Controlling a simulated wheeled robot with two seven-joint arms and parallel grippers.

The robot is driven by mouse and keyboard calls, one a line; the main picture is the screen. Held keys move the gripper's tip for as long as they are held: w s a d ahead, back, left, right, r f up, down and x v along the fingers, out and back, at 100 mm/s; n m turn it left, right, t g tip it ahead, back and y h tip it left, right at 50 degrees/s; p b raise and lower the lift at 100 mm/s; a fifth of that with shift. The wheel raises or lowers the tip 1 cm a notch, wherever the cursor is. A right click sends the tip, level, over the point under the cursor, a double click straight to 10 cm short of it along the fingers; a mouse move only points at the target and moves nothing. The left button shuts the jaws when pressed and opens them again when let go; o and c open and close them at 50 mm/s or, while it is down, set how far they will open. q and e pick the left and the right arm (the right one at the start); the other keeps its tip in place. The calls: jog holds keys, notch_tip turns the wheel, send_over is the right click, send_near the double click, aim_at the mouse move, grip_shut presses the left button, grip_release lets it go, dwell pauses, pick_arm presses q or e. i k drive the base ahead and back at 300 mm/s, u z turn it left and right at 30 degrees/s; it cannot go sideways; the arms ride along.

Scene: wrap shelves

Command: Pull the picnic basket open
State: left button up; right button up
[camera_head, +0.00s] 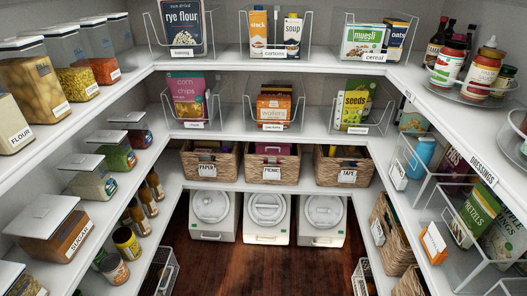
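The picnic basket (254,174) is a brown woven basket with a white "PICNIC" label. It sits in the middle of the lower back shelf, between two similar baskets. A dark red or purple item shows inside its top. Its front looks roughly in line with its neighbours. The shelf above stands close over it, and the basket's rear is hidden. Neither of my grippers is in view.
The paper basket (208,176) stands on its left and the tape basket (346,179) on its right. Lidded white bins (267,218) stand below on the wooden floor (255,270). Side shelves full of jars and wire bins flank the open middle.

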aim_at(256, 172)
jog(key=u, duration=0.55)
jog(key=i, duration=2.25)
jog(key=z, duration=0.6)
